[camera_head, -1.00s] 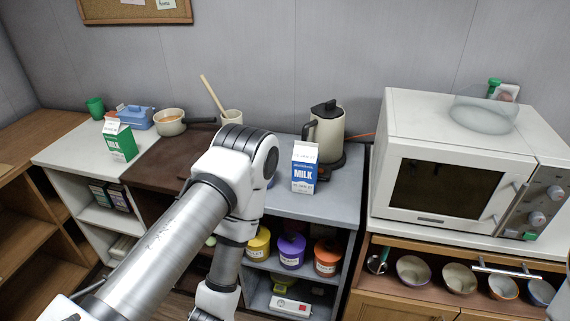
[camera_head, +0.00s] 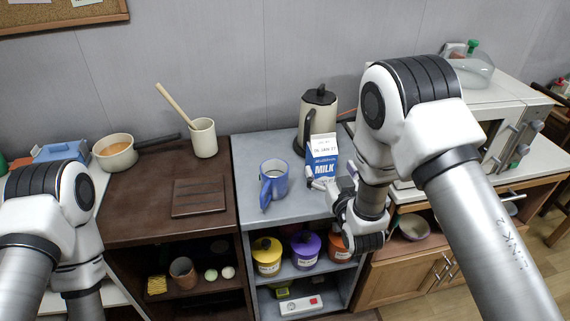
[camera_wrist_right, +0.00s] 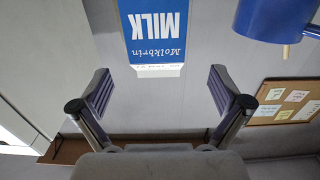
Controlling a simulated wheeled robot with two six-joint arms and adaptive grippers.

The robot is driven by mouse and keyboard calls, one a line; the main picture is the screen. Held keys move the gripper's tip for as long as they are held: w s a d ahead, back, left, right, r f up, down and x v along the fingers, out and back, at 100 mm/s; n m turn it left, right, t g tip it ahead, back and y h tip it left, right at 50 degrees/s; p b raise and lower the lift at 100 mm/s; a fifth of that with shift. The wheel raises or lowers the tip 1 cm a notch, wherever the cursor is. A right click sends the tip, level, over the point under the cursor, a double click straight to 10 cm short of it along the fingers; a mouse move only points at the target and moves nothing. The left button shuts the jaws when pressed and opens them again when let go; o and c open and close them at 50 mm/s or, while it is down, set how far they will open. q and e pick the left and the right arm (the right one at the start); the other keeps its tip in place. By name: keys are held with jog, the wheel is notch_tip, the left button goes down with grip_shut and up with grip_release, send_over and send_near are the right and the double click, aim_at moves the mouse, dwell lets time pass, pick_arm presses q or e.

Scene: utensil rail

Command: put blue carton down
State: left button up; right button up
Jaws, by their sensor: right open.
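The blue carton (camera_head: 325,158), a white and blue milk box, stands upright on the grey counter (camera_head: 257,227) in front of the kettle. My right gripper (camera_head: 334,187) is low at the carton's front right in the head view, partly hidden by its own arm. In the right wrist view my right gripper (camera_wrist_right: 163,92) is open, with nothing between its fingertips. The carton (camera_wrist_right: 155,30) shows upside down there, ahead of the fingers and apart from them. The carton's lower part is partly hidden in the head view. My left arm shows at the lower left, but its gripper is out of view.
A blue mug (camera_head: 273,181) stands left of the carton and also shows in the right wrist view (camera_wrist_right: 275,18). The kettle (camera_head: 318,113) is close behind the carton. A dark trivet (camera_head: 199,198) lies on the brown counter. The microwave (camera_head: 497,147) is partly hidden by my right arm.

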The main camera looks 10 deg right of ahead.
aim_at(322, 148)
jog(key=shift+w+d+r+p, duration=0.25)
jog(key=shift+w+r, duration=0.15)
jog(key=shift+w, duration=0.2)
jog(key=shift+w+d+r+p, duration=0.2)
jog(key=shift+w+r, duration=0.2)
jog(key=shift+w, duration=0.15)
jog(key=w, duration=0.1)
jog(key=w+p, duration=0.1)
jog(key=w, duration=0.1)
jog(key=w+a+f, duration=0.1)
jog(key=w, duration=0.1)
jog(key=shift+w+p, duration=0.2)
jog(key=shift+p, duration=0.15)
jog(key=shift+w+d+f, duration=0.1)
jog(key=shift+w, duration=0.1)
jog(key=shift+d, duration=0.15)
pick_arm(q)
jog(key=shift+d+r, duration=0.15)
jog(key=shift+r, duration=0.45)
jog(key=shift+d+r, duration=0.15)
jog(key=shift+r, duration=0.45)
pick_arm(e)
jog(key=c, duration=1.7)
